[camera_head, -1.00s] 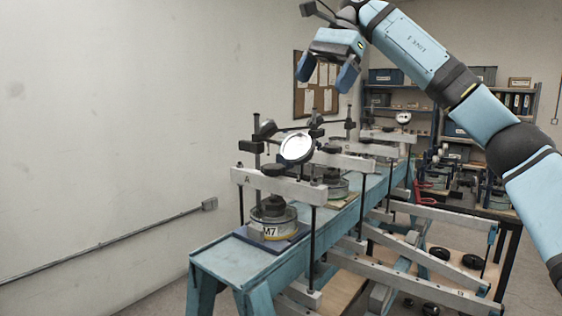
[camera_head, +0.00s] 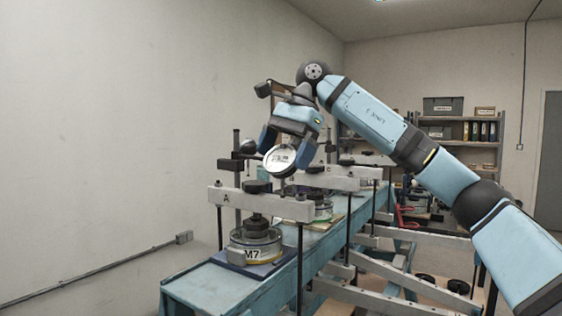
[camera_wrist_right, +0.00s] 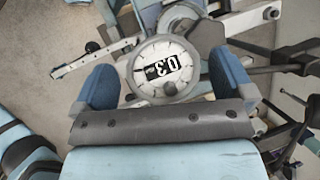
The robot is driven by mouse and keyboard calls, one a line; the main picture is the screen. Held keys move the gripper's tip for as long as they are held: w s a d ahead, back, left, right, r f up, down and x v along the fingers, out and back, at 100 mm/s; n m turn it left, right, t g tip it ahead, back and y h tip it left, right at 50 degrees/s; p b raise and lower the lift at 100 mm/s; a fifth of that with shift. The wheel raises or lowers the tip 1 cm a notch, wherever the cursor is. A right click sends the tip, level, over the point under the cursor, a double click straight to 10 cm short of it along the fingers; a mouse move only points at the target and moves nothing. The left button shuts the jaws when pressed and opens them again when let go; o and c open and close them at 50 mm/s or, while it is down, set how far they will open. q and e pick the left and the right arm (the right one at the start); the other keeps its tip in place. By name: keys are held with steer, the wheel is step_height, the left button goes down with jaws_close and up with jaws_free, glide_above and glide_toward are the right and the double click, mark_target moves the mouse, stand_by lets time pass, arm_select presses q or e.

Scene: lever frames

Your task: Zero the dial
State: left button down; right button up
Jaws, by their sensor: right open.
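The round dial (camera_head: 280,160) has a white face and dark rim and stands tilted above the first lever frame (camera_head: 262,203), marked A. In the right wrist view the dial (camera_wrist_right: 160,68) shows a pale face with a black label, a small dark knob near its lower rim and scale marks. My right gripper (camera_head: 287,146) is open at the dial, its blue fingers on either side. In the wrist view a gap seems to remain beside each finger; contact cannot be told. The pointer's reading is too small to tell. My left gripper is not in view.
A tin marked M7 (camera_head: 256,246) with dark weights sits under frame A on the blue bench (camera_head: 215,287). More lever frames (camera_head: 365,160) stand behind along the bench. Shelves (camera_head: 470,145) are at the back right.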

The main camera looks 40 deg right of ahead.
steer(key=shift+x, duration=0.75)
steer(key=shift+w, duration=0.1)
steer(key=c, duration=0.9)
steer(key=shift+f+t+b, duration=0.2)
steer(key=shift+t+b, duration=0.2)
steer(key=shift+b, duration=0.2)
steer(key=shift+c, duration=0.2)
steer(key=shift+r+m, duration=0.1)
steer(key=shift+m, duration=0.3)
steer(key=shift+r+t, duration=0.15)
steer(key=shift+t, duration=0.15)
steer(key=o, duration=0.9)
steer(key=shift+o, duration=0.2)
